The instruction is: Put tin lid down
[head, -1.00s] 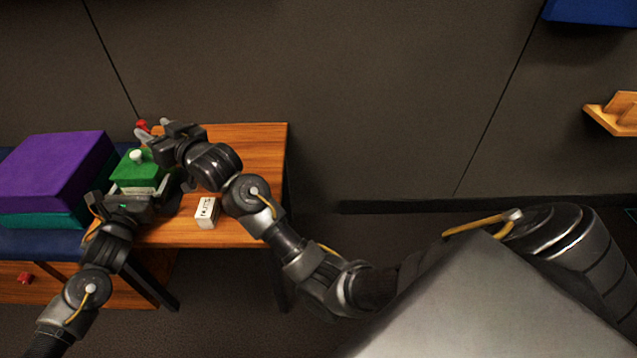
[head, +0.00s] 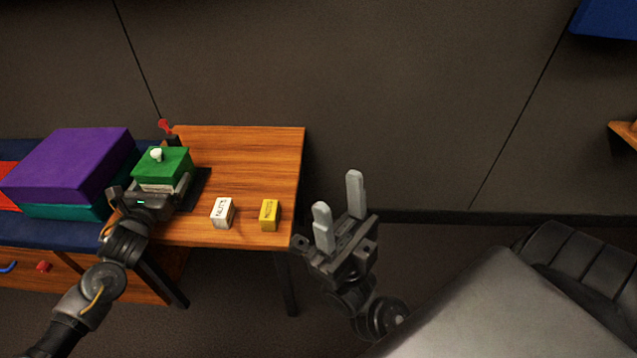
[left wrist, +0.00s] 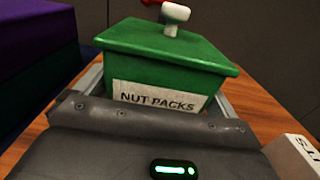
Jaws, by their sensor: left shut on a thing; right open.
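The green tin (left wrist: 165,72) carries a white label reading NUT PACKS. A green lid (head: 172,164) with a white knob (head: 156,155) sits on top of it, and the lid also shows in the left wrist view (left wrist: 180,45). My left gripper (head: 162,190) is shut on the tin from the front, with a finger along each side. My right gripper (head: 338,195) is open and empty, out over the floor right of the table, apart from the lid. The tin's far side is hidden.
A white box (head: 223,213) marked NUTS and a yellow box (head: 269,215) stand near the wooden table's (head: 260,155) front edge. A dark mat (head: 200,188) lies by the tin. A red-topped item (head: 166,127) stands behind it. A purple box (head: 70,165) is left. The table's back right is clear.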

